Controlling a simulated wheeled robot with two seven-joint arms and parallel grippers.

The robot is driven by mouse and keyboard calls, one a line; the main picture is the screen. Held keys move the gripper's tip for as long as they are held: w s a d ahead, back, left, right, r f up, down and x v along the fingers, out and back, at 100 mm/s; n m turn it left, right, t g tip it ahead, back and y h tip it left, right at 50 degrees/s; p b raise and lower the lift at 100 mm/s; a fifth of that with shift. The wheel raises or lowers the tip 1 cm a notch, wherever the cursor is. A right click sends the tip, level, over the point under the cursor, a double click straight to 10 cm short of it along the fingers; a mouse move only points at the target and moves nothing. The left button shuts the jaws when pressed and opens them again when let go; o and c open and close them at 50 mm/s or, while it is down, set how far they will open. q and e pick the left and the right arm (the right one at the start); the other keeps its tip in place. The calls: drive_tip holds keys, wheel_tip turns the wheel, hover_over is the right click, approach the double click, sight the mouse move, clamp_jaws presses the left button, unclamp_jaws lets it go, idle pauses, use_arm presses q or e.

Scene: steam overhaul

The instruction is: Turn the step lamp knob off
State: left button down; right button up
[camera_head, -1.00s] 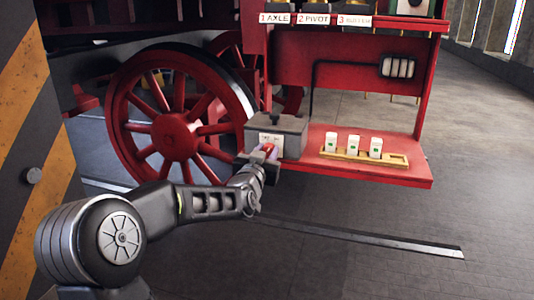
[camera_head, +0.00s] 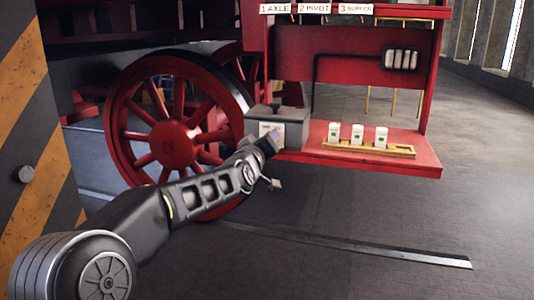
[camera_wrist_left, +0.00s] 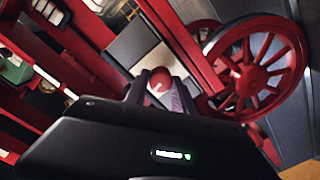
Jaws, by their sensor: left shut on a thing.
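The grey lamp box (camera_head: 292,120) stands at the left end of the red step, with a pale label plate (camera_head: 264,128) on its front. My left gripper (camera_head: 272,142) is at the front of this box. In the left wrist view, the round red knob (camera_wrist_left: 159,80) with a white mark sits between the two fingers, and the gripper is shut on it. A pale panel (camera_wrist_left: 136,48) lies behind the knob. In the head view the gripper hides the knob. My right gripper is not in view.
A large red spoked wheel (camera_head: 172,144) stands left of the box. On the red step (camera_head: 400,165), a wooden rack (camera_head: 398,150) holds three white blocks. Signs (camera_head: 314,8) hang above. The floor in front is clear apart from a metal rail strip (camera_head: 370,250).

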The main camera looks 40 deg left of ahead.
use_arm(q)
drive_tip(key=shift+f+n+b, duration=0.15)
drive_tip(key=shift+n+b, duration=1.5)
drive_tip(key=shift+n, duration=0.85)
drive_tip(key=c, duration=1.1)
unclamp_jaws()
drive_tip(key=shift+o, duration=0.2)
drive_tip(key=shift+s, duration=0.1)
drive_tip(key=b+v, duration=0.1)
drive_tip(key=v, duration=0.6)
drive_tip(key=shift+s, duration=0.3)
